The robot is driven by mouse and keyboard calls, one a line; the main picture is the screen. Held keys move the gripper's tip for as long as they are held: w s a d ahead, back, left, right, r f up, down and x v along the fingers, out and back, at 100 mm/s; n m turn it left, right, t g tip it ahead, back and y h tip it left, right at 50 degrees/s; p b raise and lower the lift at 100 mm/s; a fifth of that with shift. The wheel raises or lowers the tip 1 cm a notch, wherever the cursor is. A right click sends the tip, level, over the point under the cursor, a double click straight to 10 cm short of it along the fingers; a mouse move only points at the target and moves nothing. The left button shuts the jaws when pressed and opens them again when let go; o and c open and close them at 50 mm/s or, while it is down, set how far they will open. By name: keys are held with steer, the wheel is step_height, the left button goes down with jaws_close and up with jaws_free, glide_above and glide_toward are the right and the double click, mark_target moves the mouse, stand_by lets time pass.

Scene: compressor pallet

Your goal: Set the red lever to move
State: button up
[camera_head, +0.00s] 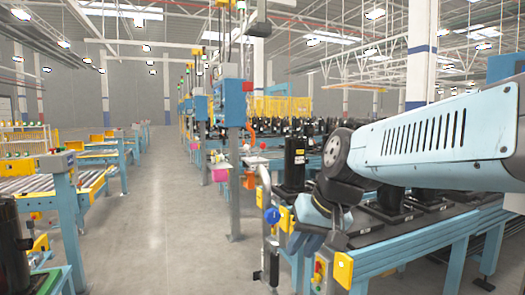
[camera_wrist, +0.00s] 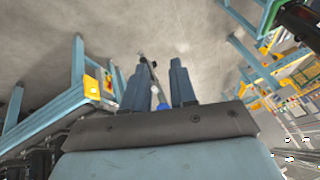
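My gripper (camera_wrist: 158,66) shows in the wrist view with its two blue-grey fingers apart and a clear gap between them. A thin rod with a blue ball (camera_wrist: 162,106) shows in that gap, beyond the fingers; I see no contact. In the head view my arm comes in from the right and my gripper hangs by the front end of the workbench, close to a blue ball (camera_head: 272,215) on a post. I cannot make out a clearly red lever. Small red parts show on a yellow control box (camera_head: 343,269) below my gripper.
A workbench (camera_head: 415,245) with black compressors (camera_head: 294,160) stands under my arm. Blue-framed conveyors (camera_head: 66,215) stand on the left. An open concrete aisle (camera_head: 160,215) lies between. A blue cabinet (camera_head: 234,102) stands farther along the line.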

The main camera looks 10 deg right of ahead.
steer(key=w+a+r+m+y, duration=0.1)
steer(key=w, duration=0.2)
steer(key=w+a+r+m+y, duration=0.1)
steer(key=w+y, duration=0.1)
steer(key=w, duration=0.1)
steer(key=w+a+r+m+y, duration=0.1)
steer(key=w, duration=0.2)
steer(key=shift+w+a+y, duration=0.15)
steer(key=shift+w+y, duration=0.1)
steer(key=shift+y, duration=0.05)
jaws_close()
steer(key=w+d+r+m+t+y, duration=0.2)
steer(key=w+d+r+m+t, duration=0.15)
steer(key=w, duration=0.65)
steer(key=w+d+r+m+t+y, duration=0.2)
steer(key=w+d+m+t, duration=0.2)
steer(key=w, duration=0.5)
steer(key=w+d+m+t+h, duration=0.3)
steer(key=w+d+m+t, duration=0.2)
steer(key=w+d, duration=0.3)
steer(key=d, duration=0.3)
steer(key=shift+w+r, duration=0.25)
